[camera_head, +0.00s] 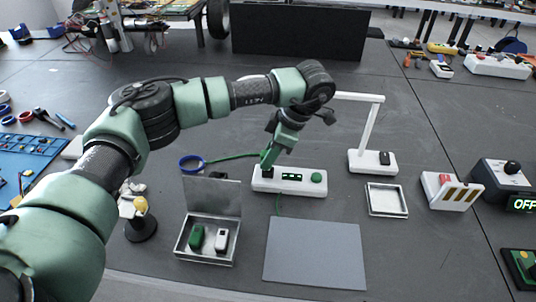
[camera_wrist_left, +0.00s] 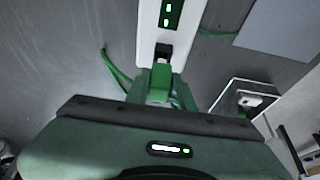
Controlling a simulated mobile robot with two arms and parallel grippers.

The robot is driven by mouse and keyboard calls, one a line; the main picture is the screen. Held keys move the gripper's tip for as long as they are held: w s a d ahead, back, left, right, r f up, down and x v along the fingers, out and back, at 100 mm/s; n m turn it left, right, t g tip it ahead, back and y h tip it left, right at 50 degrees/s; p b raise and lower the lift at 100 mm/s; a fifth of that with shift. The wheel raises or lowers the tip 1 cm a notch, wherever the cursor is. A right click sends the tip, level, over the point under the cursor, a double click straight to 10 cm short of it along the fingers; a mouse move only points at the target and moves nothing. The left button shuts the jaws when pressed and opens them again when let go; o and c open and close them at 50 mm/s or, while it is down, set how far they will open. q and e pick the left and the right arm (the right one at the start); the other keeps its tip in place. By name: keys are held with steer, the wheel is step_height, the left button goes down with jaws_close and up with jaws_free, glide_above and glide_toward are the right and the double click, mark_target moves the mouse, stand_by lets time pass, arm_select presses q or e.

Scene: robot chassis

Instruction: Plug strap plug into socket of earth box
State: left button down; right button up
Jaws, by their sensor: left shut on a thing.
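The earth box (camera_head: 312,187) is a long white box on the dark table, with a green lit panel and a round green button. It also shows in the left wrist view (camera_wrist_left: 150,38). My left gripper (camera_head: 268,160) is over its left end, pointing down, shut on the green strap plug (camera_wrist_left: 160,80). A black part (camera_wrist_left: 163,51) shows at the plug's far end, against the box's white top; I cannot tell whether the plug is seated in a socket. A green cord (camera_head: 232,157) runs left to a blue wrist strap (camera_head: 191,163). My right gripper is out of view.
An open metal case (camera_head: 208,250) with green and white items stands in front left. A grey mat (camera_head: 315,253) lies in front of the box. A white lamp (camera_head: 368,140) and a shallow tray (camera_head: 387,200) stand to the right, and a yellow-topped stand (camera_head: 140,222) is at left.

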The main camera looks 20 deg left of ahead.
arm_select(q)
steer(key=shift+f, duration=0.1)
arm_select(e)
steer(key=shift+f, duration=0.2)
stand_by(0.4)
arm_select(q)
steer(key=shift+w+d, duration=0.1)
steer(key=shift+d, duration=0.1)
stand_by(1.0)
steer(key=shift+f, duration=0.2)
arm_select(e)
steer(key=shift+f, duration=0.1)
